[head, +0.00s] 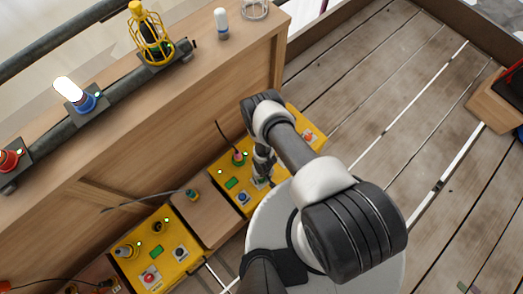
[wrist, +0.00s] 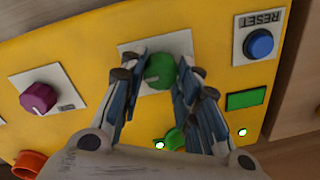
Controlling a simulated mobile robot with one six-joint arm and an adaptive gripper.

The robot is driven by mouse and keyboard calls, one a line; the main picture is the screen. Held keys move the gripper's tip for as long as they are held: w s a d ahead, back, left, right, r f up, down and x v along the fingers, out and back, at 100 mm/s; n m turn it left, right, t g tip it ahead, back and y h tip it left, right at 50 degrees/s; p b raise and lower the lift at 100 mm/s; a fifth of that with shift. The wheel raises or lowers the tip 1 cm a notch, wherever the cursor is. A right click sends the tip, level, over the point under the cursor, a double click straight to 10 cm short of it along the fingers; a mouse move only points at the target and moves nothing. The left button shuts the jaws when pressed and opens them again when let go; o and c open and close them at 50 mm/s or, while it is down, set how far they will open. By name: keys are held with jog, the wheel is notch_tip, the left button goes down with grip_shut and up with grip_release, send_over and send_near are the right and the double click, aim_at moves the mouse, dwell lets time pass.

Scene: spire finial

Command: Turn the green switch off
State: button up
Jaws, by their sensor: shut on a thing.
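The green switch (wrist: 160,72) is a round knob on a pale square plate, on the yellow panel (wrist: 90,50). In the wrist view it sits between the two fingers of my gripper (wrist: 158,80), which is shut on it. Part of the knob's edge is behind the fingers, so its pointer direction cannot be told. In the head view my gripper (head: 262,172) reaches down to the yellow panel (head: 224,170), and the green switch is hidden there.
A purple knob (wrist: 39,97) is on one side of the switch, a blue RESET button (wrist: 259,44) on the other. A green display (wrist: 243,100) is close to the button. Another yellow box (head: 135,262) stands at lower left, and a wooden wall (head: 130,150) rises behind.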

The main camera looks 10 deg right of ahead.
jog(key=shift+n, duration=0.5)
jog(key=shift+c, duration=0.3)
jog(key=n, duration=0.3)
jog(key=shift+n, duration=0.4)
jog(key=n, duration=0.4)
jog(key=shift+n+p, duration=0.3)
jog(key=n+p, duration=0.1)
jog(key=n, duration=0.3)
jog(key=shift+a+g, duration=0.1)
jog(key=shift+g, duration=0.2)
jog(key=shift+n+h+p, duration=0.3)
jog(key=shift+n+p, duration=0.45)
jog(key=shift+n, duration=1.45)
jog(key=o, duration=1.1)
jog(key=shift+c, duration=0.2)
